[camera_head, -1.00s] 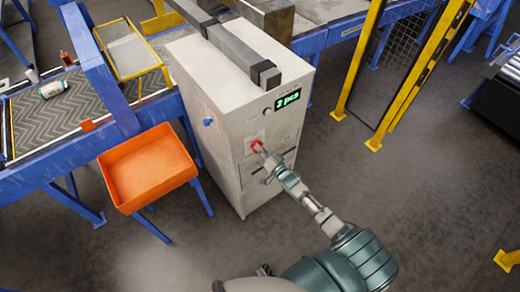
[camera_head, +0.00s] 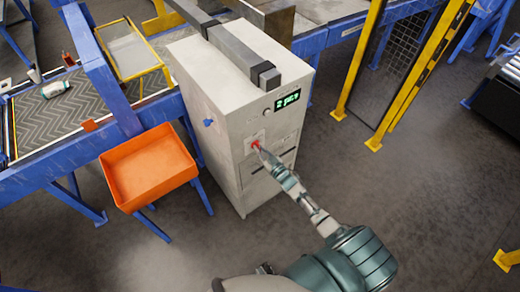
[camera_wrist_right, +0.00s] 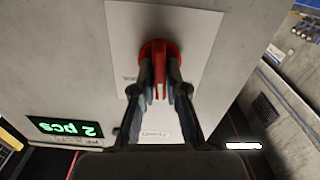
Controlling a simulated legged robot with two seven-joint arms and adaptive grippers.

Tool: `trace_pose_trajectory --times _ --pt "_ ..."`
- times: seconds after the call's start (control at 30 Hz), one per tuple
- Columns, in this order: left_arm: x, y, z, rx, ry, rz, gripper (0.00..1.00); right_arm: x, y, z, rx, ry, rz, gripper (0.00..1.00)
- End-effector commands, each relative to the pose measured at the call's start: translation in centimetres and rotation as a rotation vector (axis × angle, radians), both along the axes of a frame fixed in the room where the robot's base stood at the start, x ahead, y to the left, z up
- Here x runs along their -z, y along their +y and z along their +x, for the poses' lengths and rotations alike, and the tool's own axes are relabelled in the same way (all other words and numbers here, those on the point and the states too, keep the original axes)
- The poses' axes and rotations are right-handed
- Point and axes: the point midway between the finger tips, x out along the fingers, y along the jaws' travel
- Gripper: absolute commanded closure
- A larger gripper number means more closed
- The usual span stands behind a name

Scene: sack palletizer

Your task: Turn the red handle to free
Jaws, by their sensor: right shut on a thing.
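The red handle (camera_head: 256,144) is on the front face of a light grey cabinet (camera_head: 222,120), below a green display reading "2 pcs". In the right wrist view the red handle (camera_wrist_right: 159,62) has a round red base on a pale plate (camera_wrist_right: 200,40), and its grip points toward my wrist camera. My right gripper (camera_wrist_right: 160,92) has its two fingers closed on either side of the grip. In the head view the right gripper (camera_head: 262,152) reaches the handle from the lower right and partly hides it. My left gripper is not in view.
An orange bin (camera_head: 148,170) stands left of the cabinet, beside a blue-framed conveyor (camera_head: 70,105) carrying a small white-and-green item (camera_head: 56,89). Yellow posts (camera_head: 350,70) stand at right. The floor (camera_head: 400,200) in front is clear.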

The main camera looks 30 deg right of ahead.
Motion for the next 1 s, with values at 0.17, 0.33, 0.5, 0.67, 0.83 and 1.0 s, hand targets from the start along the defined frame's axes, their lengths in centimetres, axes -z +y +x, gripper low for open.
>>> trace_pose_trajectory --times 0.17,0.33,0.5,0.67,0.83,1.0 --pt "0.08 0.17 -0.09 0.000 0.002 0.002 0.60 0.57 -0.03 -0.23 0.002 -0.001 -0.167 1.00" --pt "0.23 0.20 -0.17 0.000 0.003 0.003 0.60 0.68 0.03 -0.26 0.002 -0.011 -0.322 1.00" --pt "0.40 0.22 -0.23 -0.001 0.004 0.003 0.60 0.77 0.07 -0.30 0.001 -0.021 -0.453 1.00" --pt "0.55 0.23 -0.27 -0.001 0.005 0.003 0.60 0.83 0.14 -0.31 -0.001 -0.028 -0.550 1.00" --pt "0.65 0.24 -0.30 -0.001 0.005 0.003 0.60 0.85 0.15 -0.33 -0.002 -0.033 -0.618 1.00" --pt "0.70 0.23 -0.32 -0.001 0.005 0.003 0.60 0.89 0.16 -0.34 -0.002 -0.035 -0.654 1.00"
